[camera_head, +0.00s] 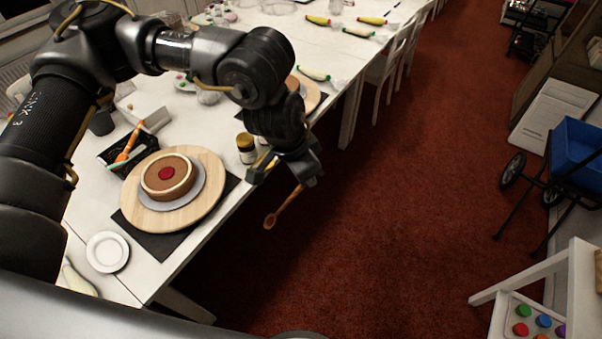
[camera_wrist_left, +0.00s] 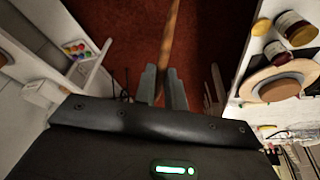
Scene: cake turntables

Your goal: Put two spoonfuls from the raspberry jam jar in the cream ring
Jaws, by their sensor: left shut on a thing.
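My left gripper (camera_head: 293,176) is shut on the handle of a wooden spoon (camera_head: 284,208), which hangs tilted past the table's edge over the red floor. The spoon also shows between the fingers in the left wrist view (camera_wrist_left: 172,35). I cannot tell if its bowl carries jam. A brown cake (camera_head: 167,187) sits on the turntable (camera_head: 207,207), left of the gripper. A pale cream ring (camera_head: 150,182) runs round its top, with a red patch of jam (camera_head: 166,174) inside. A jar (camera_head: 246,149) stands beside the gripper, partly hidden; dark red jars show in the left wrist view (camera_wrist_left: 294,28).
A black container (camera_head: 125,155) with an orange-handled tool stands behind the cake. A white plate (camera_head: 107,252) lies at the table's near left. A second cake (camera_head: 307,95) stands farther back. The red floor (camera_head: 400,200) right of the table is clear.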

